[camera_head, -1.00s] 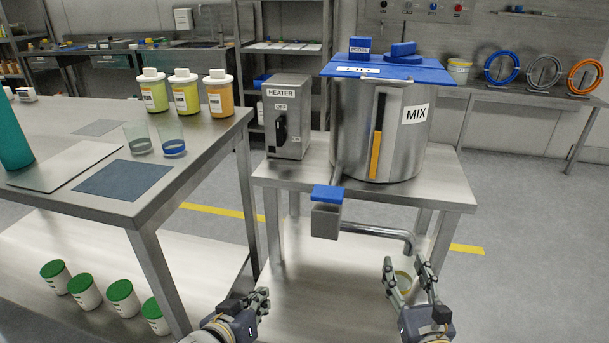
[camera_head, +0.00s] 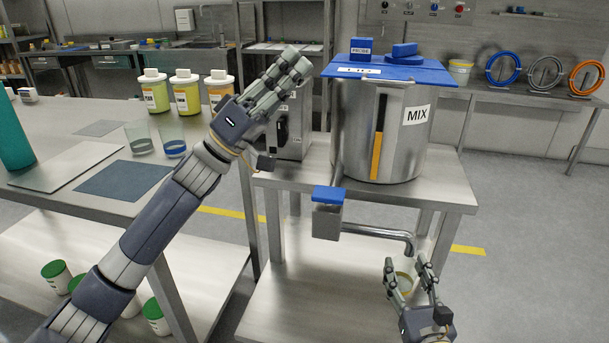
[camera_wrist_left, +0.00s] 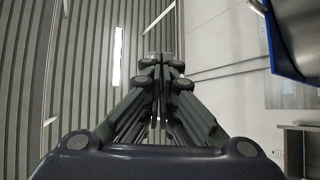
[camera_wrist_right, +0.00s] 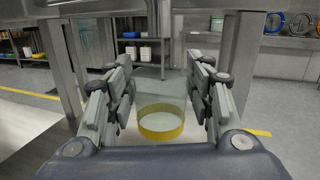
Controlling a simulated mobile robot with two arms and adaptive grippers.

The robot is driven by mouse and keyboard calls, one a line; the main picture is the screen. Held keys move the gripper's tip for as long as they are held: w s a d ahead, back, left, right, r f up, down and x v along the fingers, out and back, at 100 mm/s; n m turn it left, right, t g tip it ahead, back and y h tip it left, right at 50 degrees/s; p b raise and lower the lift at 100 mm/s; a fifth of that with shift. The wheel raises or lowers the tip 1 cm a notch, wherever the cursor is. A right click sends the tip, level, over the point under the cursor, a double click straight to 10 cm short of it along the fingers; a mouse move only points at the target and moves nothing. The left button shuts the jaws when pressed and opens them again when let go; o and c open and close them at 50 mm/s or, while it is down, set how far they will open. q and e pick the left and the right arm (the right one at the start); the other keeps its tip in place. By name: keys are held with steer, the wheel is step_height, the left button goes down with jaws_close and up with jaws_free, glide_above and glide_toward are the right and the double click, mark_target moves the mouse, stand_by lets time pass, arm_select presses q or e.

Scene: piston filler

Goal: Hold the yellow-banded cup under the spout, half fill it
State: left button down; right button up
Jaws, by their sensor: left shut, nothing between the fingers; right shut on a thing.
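The yellow-banded cup (camera_wrist_right: 161,122) is clear and upright between the fingers of my right gripper (camera_wrist_right: 161,95), which is shut on it. In the head view the cup (camera_head: 404,281) is partly hidden by my right gripper (camera_head: 411,272), just below the bent spout (camera_head: 409,240). I see no liquid clearly in it. The steel MIX tank (camera_head: 402,140) stands on the stand above, with a blue-topped valve (camera_head: 328,210) on the outlet pipe. My left gripper (camera_head: 300,62) is shut and empty, raised in front of the heater box (camera_head: 293,135) and left of the tank's blue lid (camera_head: 390,70).
The left table holds two clear cups, one with a blue band (camera_head: 174,148), and several labelled bottles (camera_head: 186,95). Green-lidded jars (camera_head: 55,271) stand on its lower shelf. Hoses (camera_head: 503,68) hang at the back right. The floor on the right is clear.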

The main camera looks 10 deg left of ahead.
mark_target(329, 194)
arm_select(q)
steer(key=s+r+m+g+h, duration=0.35)
steer(key=r+m+g, duration=0.25)
steer(key=m+g, duration=0.45)
steer(key=w+a+f+m+g+y, duration=0.1)
steer(key=a+f+m+g+y, duration=0.1)
steer(key=f+y, duration=0.3)
steer(key=w+a+f+m+g+y, duration=0.1)
steer(key=a+f+y, duration=0.4)
steer(key=f, duration=0.8)
steer(key=shift+w+a+f+m+g+y, duration=0.2)
steer(key=shift+m+g+y, duration=0.15)
steer(key=shift+m+g, duration=0.15)
steer(key=shift+d, duration=0.2)
steer(key=d+f, duration=0.6)
steer(key=d, duration=0.3)
steer(key=shift+d+f, duration=0.2)
steer(key=shift+d, duration=0.05)
